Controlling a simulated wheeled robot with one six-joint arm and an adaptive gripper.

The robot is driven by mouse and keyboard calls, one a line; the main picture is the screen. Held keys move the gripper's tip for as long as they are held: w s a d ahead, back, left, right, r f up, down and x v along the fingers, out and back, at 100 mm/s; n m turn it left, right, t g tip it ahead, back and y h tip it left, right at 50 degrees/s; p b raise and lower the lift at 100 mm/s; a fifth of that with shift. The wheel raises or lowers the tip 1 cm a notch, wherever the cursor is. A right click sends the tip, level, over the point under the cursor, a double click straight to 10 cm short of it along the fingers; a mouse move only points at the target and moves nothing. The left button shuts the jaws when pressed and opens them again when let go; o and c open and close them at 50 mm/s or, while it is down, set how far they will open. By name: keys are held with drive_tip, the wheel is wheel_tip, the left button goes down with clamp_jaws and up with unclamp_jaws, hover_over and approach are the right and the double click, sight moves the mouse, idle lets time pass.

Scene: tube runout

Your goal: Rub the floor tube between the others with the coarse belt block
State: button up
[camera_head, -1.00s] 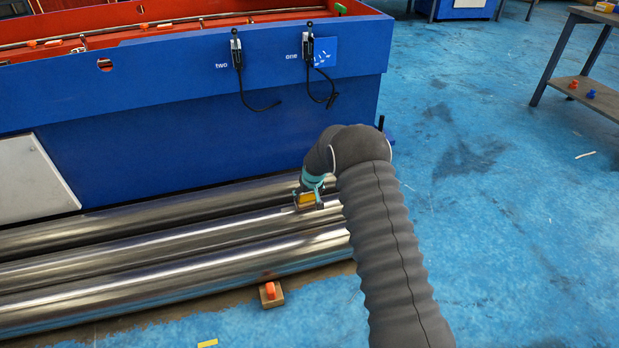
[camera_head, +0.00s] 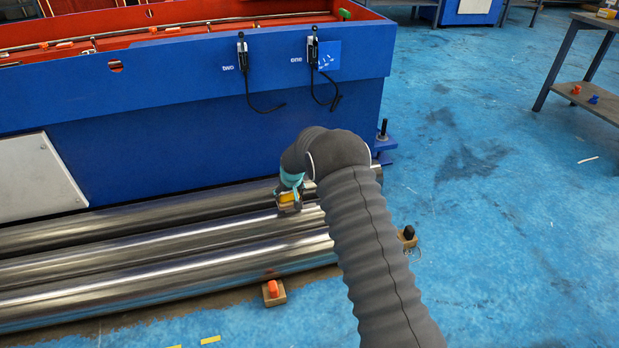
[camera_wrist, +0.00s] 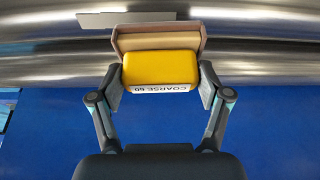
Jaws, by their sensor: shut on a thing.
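Three shiny steel tubes lie side by side on the floor along the blue machine. The middle tube (camera_head: 150,248) lies between the back tube (camera_head: 130,219) and the front tube (camera_head: 170,277). My gripper (camera_head: 289,203) is shut on the coarse belt block (camera_wrist: 160,70), which has a yellow top marked "COARSE 60" and a brown belt.
The blue machine (camera_head: 180,120) stands right behind the tubes. Two black handsets with cables hang on its side. A wooden chock with an orange piece (camera_head: 273,291) sits by the front tube, another with a black piece (camera_head: 408,237) at right. Blue floor at right is open.

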drive_tip(key=shift+r+p, duration=0.95)
drive_tip(key=shift+r, duration=1.8)
